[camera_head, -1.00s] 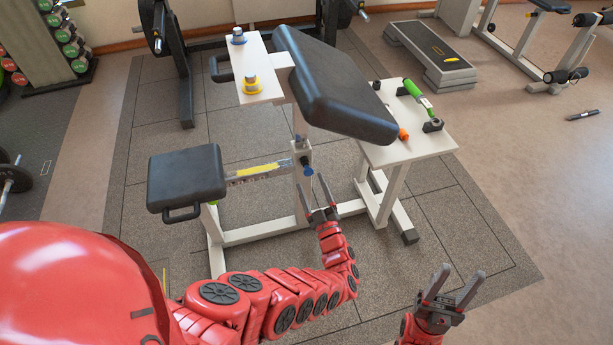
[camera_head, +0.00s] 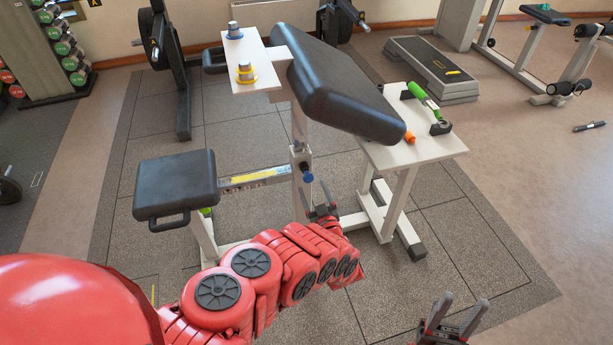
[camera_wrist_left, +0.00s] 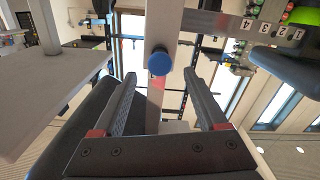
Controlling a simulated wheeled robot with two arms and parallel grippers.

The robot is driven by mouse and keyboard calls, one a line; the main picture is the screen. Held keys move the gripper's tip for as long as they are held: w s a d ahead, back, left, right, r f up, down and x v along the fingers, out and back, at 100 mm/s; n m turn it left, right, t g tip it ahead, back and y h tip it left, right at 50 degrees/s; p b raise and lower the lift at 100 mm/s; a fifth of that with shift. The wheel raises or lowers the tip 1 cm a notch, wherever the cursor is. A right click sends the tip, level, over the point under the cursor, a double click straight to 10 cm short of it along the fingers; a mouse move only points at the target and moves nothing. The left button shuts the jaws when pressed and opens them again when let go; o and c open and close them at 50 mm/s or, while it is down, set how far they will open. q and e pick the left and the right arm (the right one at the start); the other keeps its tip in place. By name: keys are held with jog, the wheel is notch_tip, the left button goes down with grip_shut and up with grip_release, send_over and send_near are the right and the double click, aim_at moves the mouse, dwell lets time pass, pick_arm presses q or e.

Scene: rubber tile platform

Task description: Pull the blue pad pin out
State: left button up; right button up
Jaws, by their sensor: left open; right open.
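The blue pad pin (camera_head: 307,173) is a round blue knob on the pale upright post of the bench, below the black arm pad (camera_head: 338,85). The pin also shows in the left wrist view (camera_wrist_left: 159,62), seen end-on, seated against the post. My left gripper (camera_head: 316,194) is open just below and in front of the pin. In the left wrist view its two fingers (camera_wrist_left: 159,95) stand apart, with the knob ahead between their lines and no visible contact. My right gripper (camera_head: 461,308) is open and empty at the lower right, away from the bench.
The black seat (camera_head: 176,184) is left of the post, joined by a rail with a yellow label. A white side table (camera_head: 425,149) at the right holds a green-handled tool (camera_head: 421,93) and an orange item (camera_head: 409,137). Open rubber floor (camera_head: 450,235) lies at the right.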

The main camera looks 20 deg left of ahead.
aim_at(306, 170)
pick_arm(q)
jog(key=b+x, duration=0.2)
jog(key=x, duration=0.5)
jog(key=shift+f, duration=0.15)
jog(key=shift+w+a+b, duration=0.35)
jog(key=shift+w, duration=0.3)
jog(key=shift+c, duration=0.2)
grip_shut()
dwell(0.3)
